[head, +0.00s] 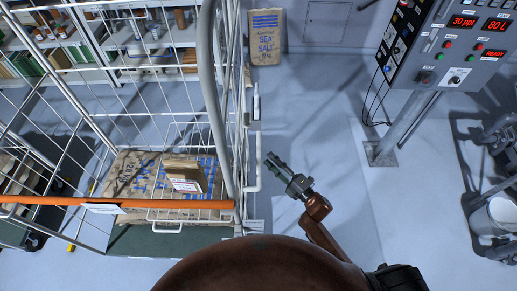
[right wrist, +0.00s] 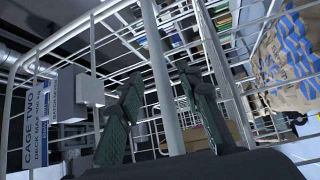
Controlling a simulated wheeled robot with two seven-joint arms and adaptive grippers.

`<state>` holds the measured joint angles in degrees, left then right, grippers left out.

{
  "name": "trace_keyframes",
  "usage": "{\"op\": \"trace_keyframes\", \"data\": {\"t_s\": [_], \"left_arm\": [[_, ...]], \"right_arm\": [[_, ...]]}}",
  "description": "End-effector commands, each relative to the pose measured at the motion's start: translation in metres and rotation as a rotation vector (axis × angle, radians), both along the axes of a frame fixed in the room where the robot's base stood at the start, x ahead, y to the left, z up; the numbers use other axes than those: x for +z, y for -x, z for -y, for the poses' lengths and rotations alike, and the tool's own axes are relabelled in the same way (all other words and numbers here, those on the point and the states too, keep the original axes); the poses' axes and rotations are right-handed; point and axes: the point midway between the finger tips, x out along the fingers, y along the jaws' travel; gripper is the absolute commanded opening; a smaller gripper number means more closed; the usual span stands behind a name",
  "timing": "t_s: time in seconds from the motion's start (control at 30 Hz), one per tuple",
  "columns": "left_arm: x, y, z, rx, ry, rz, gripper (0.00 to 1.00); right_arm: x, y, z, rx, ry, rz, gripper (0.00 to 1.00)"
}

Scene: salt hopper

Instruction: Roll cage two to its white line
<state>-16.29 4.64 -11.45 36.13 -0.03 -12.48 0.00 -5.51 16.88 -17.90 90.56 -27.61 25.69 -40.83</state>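The cage, a roll cage of white wire (head: 100,95) with an orange front bar (head: 60,200) and a thick grey upright tube (head: 212,100), fills the left of the head view. In the right wrist view a sign (right wrist: 38,120) reads "CAGE TWO". A salt sack (head: 125,180) and a small cardboard box (head: 184,174) lie inside. My right gripper (head: 274,164) is open just outside the cage's right side. In the right wrist view a grey upright tube (right wrist: 166,80) shows between its fingers; I cannot tell how near it is. My left gripper is out of view. I cannot make out the white line.
A control panel (head: 455,50) on a post (head: 410,125) stands at the right. A sea salt sack (head: 265,38) stands by the back wall. Shelves (head: 150,75) lie behind the cage. A white bucket (head: 494,217) is at the right edge. The middle floor is clear.

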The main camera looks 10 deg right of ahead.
Motion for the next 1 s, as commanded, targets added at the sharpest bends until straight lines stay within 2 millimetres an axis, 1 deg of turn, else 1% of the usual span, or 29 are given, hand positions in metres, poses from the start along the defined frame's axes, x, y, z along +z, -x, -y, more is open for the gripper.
{"op": "trace_keyframes", "data": {"t_s": [0.03, 0.23, 0.37, 0.5, 0.6, 0.87, 0.9, 1.0], "left_arm": [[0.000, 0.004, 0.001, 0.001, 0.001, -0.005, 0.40], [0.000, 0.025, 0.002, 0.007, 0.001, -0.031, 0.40], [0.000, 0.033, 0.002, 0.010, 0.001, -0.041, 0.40], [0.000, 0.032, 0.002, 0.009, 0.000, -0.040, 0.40], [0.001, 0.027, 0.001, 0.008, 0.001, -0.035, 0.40], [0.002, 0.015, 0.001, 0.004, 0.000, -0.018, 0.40], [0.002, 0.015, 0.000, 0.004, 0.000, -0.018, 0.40], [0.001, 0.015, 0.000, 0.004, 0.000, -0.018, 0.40]], "right_arm": [[0.004, -0.003, -0.004, 0.004, 0.002, 0.009, 0.33], [0.008, -0.028, -0.020, 0.004, 0.001, 0.009, 0.33], [0.011, -0.044, -0.030, 0.004, 0.002, 0.007, 0.33], [0.012, -0.057, -0.038, 0.002, 0.001, 0.006, 0.33], [0.012, -0.062, -0.041, 0.002, 0.000, 0.005, 0.33], [0.012, -0.063, -0.042, 0.002, 0.001, 0.005, 0.33], [0.012, -0.063, -0.042, 0.002, 0.001, 0.005, 0.32], [0.012, -0.063, -0.042, 0.002, 0.001, 0.004, 0.25]]}}
